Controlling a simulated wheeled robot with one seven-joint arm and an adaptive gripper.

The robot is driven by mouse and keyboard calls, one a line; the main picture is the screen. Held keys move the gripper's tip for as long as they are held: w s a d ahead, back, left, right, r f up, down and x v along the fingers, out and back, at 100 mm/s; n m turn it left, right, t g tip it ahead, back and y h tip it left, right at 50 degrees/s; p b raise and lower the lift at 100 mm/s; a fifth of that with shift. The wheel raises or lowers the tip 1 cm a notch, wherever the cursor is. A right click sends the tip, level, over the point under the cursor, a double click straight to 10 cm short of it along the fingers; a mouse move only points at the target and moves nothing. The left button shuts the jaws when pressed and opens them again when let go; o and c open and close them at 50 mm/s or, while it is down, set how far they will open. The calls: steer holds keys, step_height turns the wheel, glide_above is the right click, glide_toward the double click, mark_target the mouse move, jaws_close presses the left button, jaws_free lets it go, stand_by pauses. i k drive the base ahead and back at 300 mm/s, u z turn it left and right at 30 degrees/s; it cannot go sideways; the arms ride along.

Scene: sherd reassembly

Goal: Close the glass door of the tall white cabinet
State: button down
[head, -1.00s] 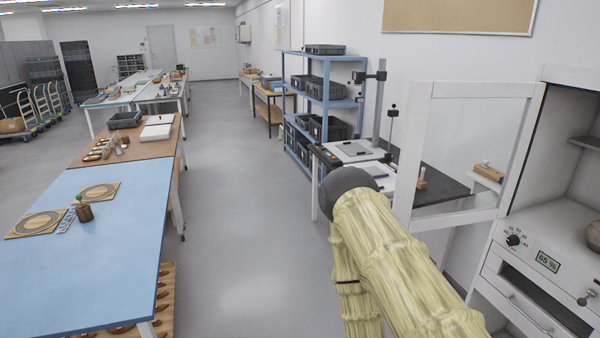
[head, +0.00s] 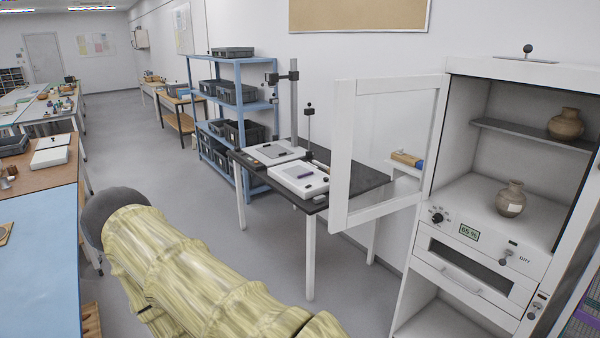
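The tall white cabinet (head: 487,69) stands at the right. Its glass door (head: 341,155), a white frame around a clear pane, is wide open and swings out to the left from the cabinet's left edge. Inside are a grey shelf (head: 520,137) with a brown pot (head: 565,124) on it and a second pot (head: 510,198) on the cabinet floor. My arm, in a pale yellow ribbed cover, crosses the lower left, apart from the door. The gripper fingers do not show.
A black-topped table (head: 345,187) with white devices stands behind and left of the door. A blue shelf rack (head: 232,68) with grey bins is beyond it. A blue-topped table (head: 45,260) is at the left.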

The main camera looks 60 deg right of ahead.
mark_target(346, 90)
steer(key=i, duration=1.8)
steer(key=z, duration=2.4)
